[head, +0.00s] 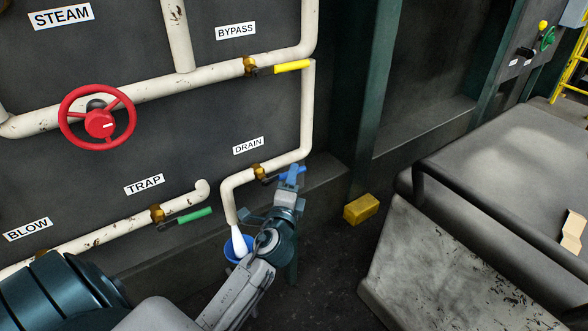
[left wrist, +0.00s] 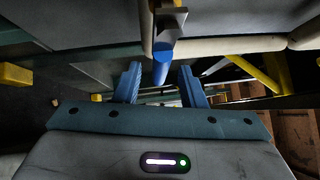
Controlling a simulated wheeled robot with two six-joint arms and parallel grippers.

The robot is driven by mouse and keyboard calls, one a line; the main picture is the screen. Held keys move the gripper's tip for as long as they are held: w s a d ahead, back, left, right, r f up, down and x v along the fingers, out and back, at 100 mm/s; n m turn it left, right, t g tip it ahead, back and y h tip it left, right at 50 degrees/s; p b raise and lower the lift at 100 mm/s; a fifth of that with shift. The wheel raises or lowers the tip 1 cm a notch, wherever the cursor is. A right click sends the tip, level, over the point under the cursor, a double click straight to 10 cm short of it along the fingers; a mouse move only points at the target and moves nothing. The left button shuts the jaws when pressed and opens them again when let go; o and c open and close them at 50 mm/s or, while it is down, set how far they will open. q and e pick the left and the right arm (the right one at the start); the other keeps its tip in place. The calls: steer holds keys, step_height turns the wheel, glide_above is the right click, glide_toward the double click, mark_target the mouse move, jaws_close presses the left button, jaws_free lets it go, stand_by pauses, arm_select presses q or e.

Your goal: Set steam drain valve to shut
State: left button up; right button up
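The steam drain valve (head: 260,172) is a brass body on the cream pipe below the DRAIN label (head: 248,145). Its blue lever handle (head: 287,174) points right along the pipe's line and is partly hidden by my left gripper (head: 290,186). In the left wrist view the blue handle (left wrist: 161,68) shows end-on between the two blue fingers of my left gripper (left wrist: 161,84). The fingers are apart, with a gap on both sides of the handle. My right gripper is not in view.
A blue bucket (head: 230,250) stands under the drain outlet, with white steam or water at the outlet. Other valves carry a red wheel (head: 98,122), a yellow lever (head: 292,66) and a green lever (head: 195,215). A yellow block (head: 361,209) lies on the floor to the right.

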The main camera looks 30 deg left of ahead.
arm_select(q)
steer(key=shift+x, duration=1.3)
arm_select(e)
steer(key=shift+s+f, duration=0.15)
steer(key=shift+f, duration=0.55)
arm_select(q)
jaws_close()
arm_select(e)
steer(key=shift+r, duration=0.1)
